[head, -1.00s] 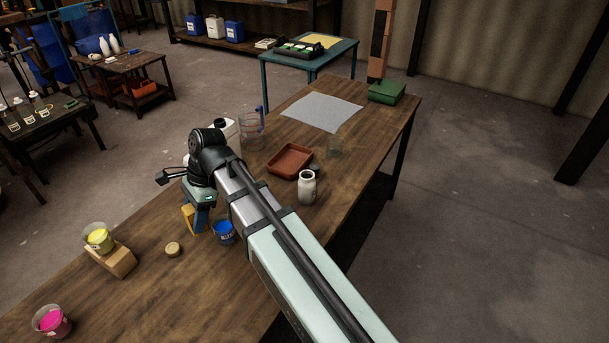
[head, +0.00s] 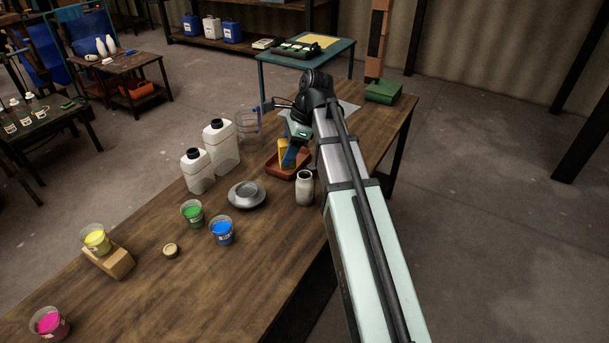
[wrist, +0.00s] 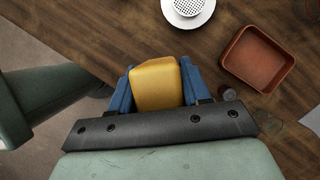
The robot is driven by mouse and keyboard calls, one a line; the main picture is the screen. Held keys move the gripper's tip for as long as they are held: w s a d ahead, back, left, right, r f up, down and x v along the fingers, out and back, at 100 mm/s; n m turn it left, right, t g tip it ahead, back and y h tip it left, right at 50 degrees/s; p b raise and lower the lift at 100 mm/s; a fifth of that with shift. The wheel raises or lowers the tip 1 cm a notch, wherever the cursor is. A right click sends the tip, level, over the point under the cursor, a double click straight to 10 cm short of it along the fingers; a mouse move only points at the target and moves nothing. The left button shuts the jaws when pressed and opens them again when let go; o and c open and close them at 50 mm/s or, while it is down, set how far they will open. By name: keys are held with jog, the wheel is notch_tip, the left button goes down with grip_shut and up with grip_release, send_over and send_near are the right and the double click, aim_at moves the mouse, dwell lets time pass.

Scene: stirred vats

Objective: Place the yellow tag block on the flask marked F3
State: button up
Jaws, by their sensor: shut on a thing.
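My gripper (head: 292,156) has blue fingers and is shut on the yellow tag block (head: 283,150). The block also shows between the fingers in the wrist view (wrist: 156,83). In the head view the held block overlaps the red-brown tray (head: 303,171). In the wrist view the tray (wrist: 233,66) lies apart from it, to the right. Several small bottles or flasks (head: 24,112) with pale labels stand on the dark table at far left. Their marks are too small to read, so I cannot tell which is F3.
The wooden table (head: 190,285) holds two white jugs (head: 222,148), a grey dish (head: 247,195), a white jar (head: 305,188), and cups of green (head: 192,213), blue (head: 223,231), yellow (head: 96,239) and pink (head: 49,324). A clear beaker (head: 249,128) stands behind the jugs. The front middle is clear.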

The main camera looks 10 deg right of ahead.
jog(key=w+d+r+m+t, duration=0.1)
jog(key=w+d+r+m, duration=0.15)
jog(key=d, duration=0.25)
jog(key=m+t+h, duration=0.1)
jog(key=m+t, duration=0.1)
jog(key=m, duration=0.4)
send_over(304, 174)
jog(key=shift+s+f, duration=0.1)
jog(key=shift+f, duration=4.65)
jog(key=shift+f, duration=0.15)
jog(key=o, duration=1.1)
jog(key=v, duration=1.2)
jog(key=shift+a, duration=0.1)
